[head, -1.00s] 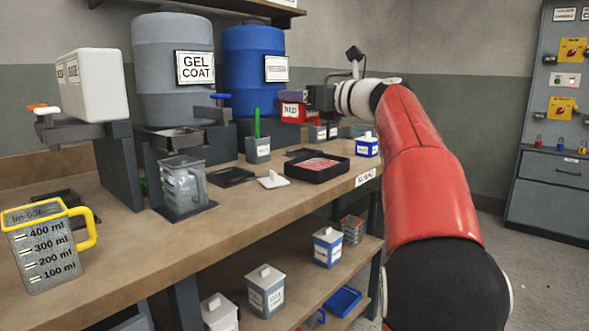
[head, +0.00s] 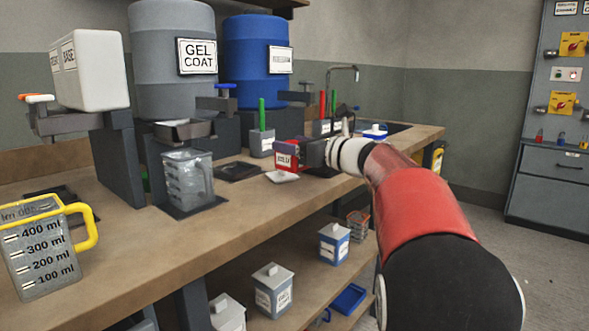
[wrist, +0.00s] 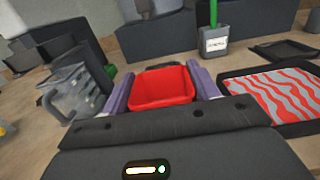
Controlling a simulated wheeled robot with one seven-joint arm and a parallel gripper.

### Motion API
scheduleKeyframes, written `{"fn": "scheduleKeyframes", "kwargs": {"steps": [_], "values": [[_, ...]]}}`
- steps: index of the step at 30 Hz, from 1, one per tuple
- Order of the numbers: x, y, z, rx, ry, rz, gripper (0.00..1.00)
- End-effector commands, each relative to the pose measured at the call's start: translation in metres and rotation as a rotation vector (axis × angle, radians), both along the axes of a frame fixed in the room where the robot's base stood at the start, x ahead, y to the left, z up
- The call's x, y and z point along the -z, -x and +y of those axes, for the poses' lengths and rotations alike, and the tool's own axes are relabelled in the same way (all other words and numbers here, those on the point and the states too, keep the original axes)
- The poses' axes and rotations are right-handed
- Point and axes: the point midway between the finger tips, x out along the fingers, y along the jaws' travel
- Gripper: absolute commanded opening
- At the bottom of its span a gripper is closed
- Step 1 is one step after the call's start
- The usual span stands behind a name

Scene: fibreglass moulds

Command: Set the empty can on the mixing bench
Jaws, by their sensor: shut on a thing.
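My gripper (wrist: 163,95) is shut on a red square open-topped can, held between its two purple fingers. In the wrist view the can (wrist: 163,89) shows a bare red inside. In the head view the can (head: 287,159) has a white label facing me and is low over the wooden bench (head: 235,218). A white lid (head: 282,177) shows just below it. I cannot tell whether the can's base touches the bench top.
A clear jug (head: 187,180) stands left of the can. A grey pot with a green handle (head: 262,142) stands behind. A red-striped tray (wrist: 275,97) lies right in the wrist view. Lidded pots (head: 271,291) stand on the lower shelf.

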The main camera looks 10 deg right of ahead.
Motion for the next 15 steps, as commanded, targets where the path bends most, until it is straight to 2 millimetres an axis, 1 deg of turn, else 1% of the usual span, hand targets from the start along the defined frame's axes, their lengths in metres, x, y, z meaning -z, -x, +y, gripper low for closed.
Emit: {"fn": "scheduleKeyframes", "kwargs": {"steps": [4,9,11,12,15], "values": [[0.014,0.0,0.0,0.0,-0.002,0.001,0.32],[0.04,0.0,0.0,0.0,-0.002,0.003,0.32],[0.045,0.0,0.0,0.0,-0.002,0.001,0.32],[0.047,0.0,0.0,0.0,-0.001,0.002,0.27],[0.049,0.0,0.0,0.0,-0.001,0.004,0.27]]}}
